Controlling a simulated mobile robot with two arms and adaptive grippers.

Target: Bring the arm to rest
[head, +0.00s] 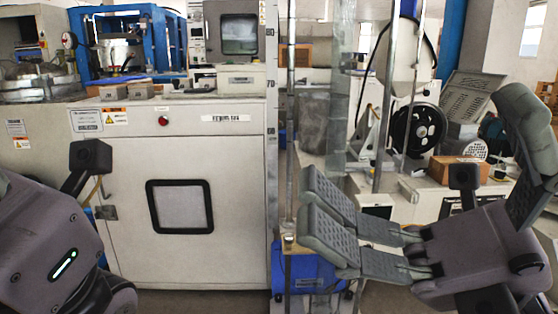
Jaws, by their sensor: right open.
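My right gripper (412,155) is open and empty on the right side of the head view. Two grey padded fingers reach left from its dark palm, and a third finger stands up at the right. No object is between the fingers. On the left, part of my left arm's end (60,250) shows as a dark grey housing with a green light and a black block on a stalk. No fingers show there, so I cannot tell the left gripper's state.
A large white machine cabinet (235,160) with a dark-framed window stands ahead. Metal posts (290,90) rise right of it. A blue container (305,272) sits low behind my right fingers. A black wheel (418,130) and a brown box (447,169) stand behind the right gripper.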

